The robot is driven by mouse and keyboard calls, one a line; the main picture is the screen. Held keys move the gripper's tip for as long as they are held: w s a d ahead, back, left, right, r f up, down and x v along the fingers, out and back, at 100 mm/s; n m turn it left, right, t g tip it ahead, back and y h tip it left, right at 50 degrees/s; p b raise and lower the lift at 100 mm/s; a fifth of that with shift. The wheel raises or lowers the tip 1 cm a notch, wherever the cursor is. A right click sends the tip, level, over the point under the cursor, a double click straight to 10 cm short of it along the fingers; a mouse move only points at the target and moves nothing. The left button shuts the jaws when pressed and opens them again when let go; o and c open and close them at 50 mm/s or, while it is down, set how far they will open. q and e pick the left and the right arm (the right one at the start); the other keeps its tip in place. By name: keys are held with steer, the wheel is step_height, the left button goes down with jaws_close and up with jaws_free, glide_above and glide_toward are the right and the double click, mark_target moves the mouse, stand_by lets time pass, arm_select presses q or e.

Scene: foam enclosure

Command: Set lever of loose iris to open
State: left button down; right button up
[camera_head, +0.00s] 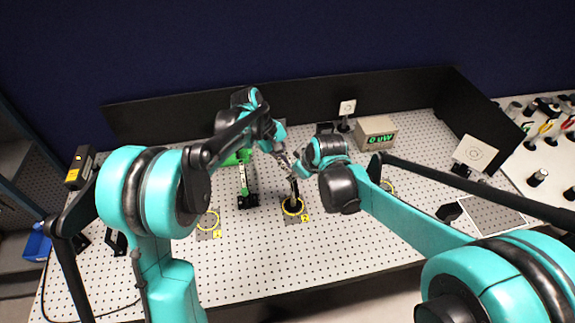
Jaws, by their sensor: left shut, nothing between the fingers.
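My left gripper (286,161) reaches down from the upper left and is shut and empty, just above and left of the post top. My right arm comes in from the right and ends close by, near the post. Its fingers are too small and covered to read, around the right gripper (299,168).
A green-topped post (243,180) on a black base stands left of the ring. A meter box (376,133) reading 0 uW and a small white card (347,108) stand at the back. The front board is mostly clear.

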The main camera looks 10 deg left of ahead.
mark_target(297, 187)
steer(key=v, duration=0.8)
arm_select(q)
steer(key=s+t, duration=0.1)
steer(key=s+d+t+y+b, duration=0.1)
steer(key=s+t, duration=0.1)
steer(key=s+f+m+t, duration=0.1)
steer(key=s+t, duration=0.1)
steer(key=shift+d+y, duration=0.4)
steer(key=shift+s+d+f+b, duration=0.1)
steer(key=shift+s+f+b, duration=0.1)
steer(key=shift+s+b, duration=0.15)
arm_select(e)
steer(key=s+d+f+m+h, duration=0.1)
steer(key=s+d+f+m, duration=0.1)
steer(key=s+d+m, duration=0.3)
steer(key=s+d+f+m+t+h, duration=0.1)
steer(key=s+d+f+m+h, duration=0.1)
steer(key=s+d+m, duration=0.4)
steer(key=shift+s+d+f+t, duration=0.3)
steer(key=shift+s+d, duration=2.4)
steer(key=shift+d, duration=1.3)
arm_select(q)
steer(key=shift+r, duration=0.1)
